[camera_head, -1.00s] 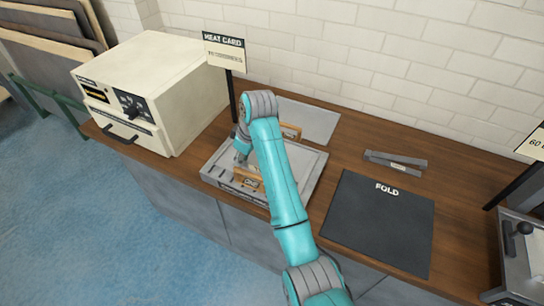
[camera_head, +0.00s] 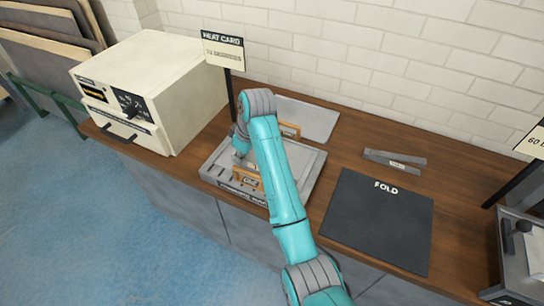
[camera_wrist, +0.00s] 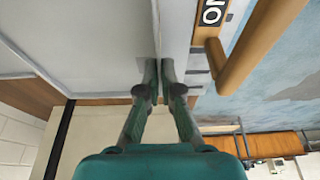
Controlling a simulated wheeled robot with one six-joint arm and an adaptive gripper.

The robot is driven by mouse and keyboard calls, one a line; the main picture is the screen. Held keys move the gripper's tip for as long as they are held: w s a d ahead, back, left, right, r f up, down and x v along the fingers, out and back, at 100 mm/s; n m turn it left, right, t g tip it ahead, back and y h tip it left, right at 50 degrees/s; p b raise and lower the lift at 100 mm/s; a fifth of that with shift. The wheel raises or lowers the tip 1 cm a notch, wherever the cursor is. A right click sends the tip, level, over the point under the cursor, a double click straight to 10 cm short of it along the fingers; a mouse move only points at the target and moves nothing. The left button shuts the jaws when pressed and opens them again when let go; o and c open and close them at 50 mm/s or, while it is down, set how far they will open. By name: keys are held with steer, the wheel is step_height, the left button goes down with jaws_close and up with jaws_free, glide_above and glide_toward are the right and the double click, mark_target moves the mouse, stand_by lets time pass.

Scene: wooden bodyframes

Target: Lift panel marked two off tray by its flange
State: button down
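A grey tray (camera_head: 306,176) sits on the wooden counter, largely behind my arm. In the wrist view a pale flat panel (camera_wrist: 85,40) fills the upper left, with a thin upright edge along its right side. My gripper (camera_wrist: 160,62) has its fingers close together on both sides of that edge and appears shut on it. In the head view my gripper (camera_head: 240,150) is at the tray's left part. A wooden handle (camera_wrist: 262,35) with a label reading "ON", cut off by the frame, is just right of the fingers. No mark two is readable.
A cream oven (camera_head: 160,85) stands at the left of the counter. A heat card sign (camera_head: 223,50) rises behind the tray. A dark fold mat (camera_head: 378,225) and grey tongs (camera_head: 395,162) lie to the right. A pale plate (camera_head: 310,118) lies behind.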

steer(key=shift+r, duration=1.35)
steer(key=shift+r, duration=0.15)
step_height(320, 180, up, 7)
stand_by(0.8)
